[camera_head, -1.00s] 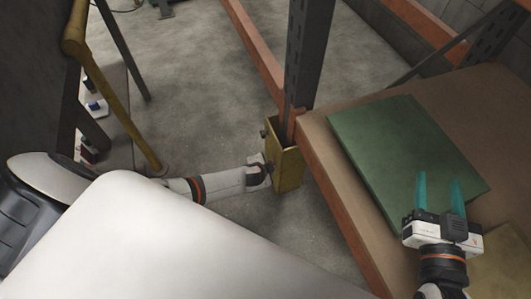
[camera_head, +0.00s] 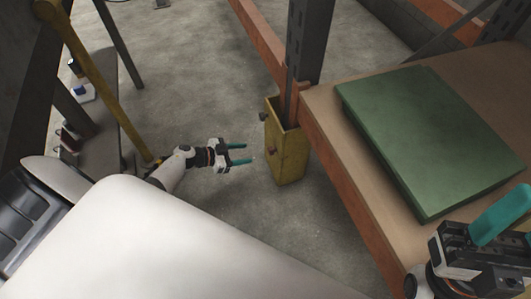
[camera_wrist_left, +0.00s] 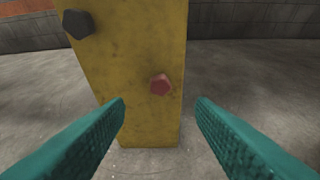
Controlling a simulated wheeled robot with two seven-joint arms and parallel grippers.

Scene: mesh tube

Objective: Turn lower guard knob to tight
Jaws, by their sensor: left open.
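The yellow guard (camera_head: 287,158) stands at the foot of the rack's upright. Its lower knob (camera_wrist_left: 160,84) is red and six-sided in the left wrist view; in the head view it shows small (camera_head: 265,149) on the guard's left side. A dark upper knob (camera_wrist_left: 78,23) sits above and to the left. My left gripper (camera_head: 249,154) is open and empty, left of the guard, its fingertips pointing at it. In the wrist view the red knob lies between the spread fingers, ahead of them and apart. My right gripper (camera_head: 505,220) is partly cut off at the right edge.
The rack shelf (camera_head: 335,125) with a green slab (camera_head: 430,140) is on the right. A yellow pole (camera_head: 95,85) and a bench (camera_head: 100,145) are on the left. Grey floor (camera_head: 200,80) around the guard is clear.

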